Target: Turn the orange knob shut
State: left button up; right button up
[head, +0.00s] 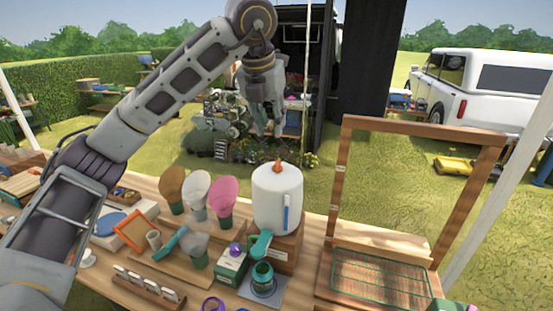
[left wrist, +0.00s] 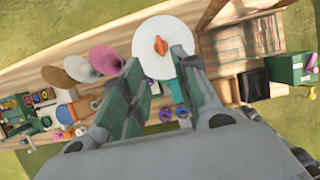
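The orange knob (head: 278,166) sits on top of a white urn (head: 277,200) that stands on a wooden block. My left gripper (head: 267,132) is above the knob and slightly left of it in the head view, pointing down and apart from it. In the left wrist view the knob (left wrist: 160,46) shows just beyond the fingertips, between the two fingers of my left gripper (left wrist: 157,60). These fingers are spread and hold nothing. A teal tap (head: 261,243) is low on the urn, above a teal jar (head: 263,279). My right gripper is not in view.
A green box (head: 231,265) is in front. A wooden frame (head: 342,190) rises upright on the right, behind a wire rack (head: 380,281). The air around the urn's top looks clear.

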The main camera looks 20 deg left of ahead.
aim_at(278, 161)
pick_arm(q)
jog(key=p+x, duration=0.1)
jog(key=x, duration=1.1)
jog(key=shift+w+f, duration=0.2)
jog(key=shift+f, duration=0.45)
jog(key=shift+w+f, duration=0.1)
jog(key=shift+f, duration=0.1)
grip_shut()
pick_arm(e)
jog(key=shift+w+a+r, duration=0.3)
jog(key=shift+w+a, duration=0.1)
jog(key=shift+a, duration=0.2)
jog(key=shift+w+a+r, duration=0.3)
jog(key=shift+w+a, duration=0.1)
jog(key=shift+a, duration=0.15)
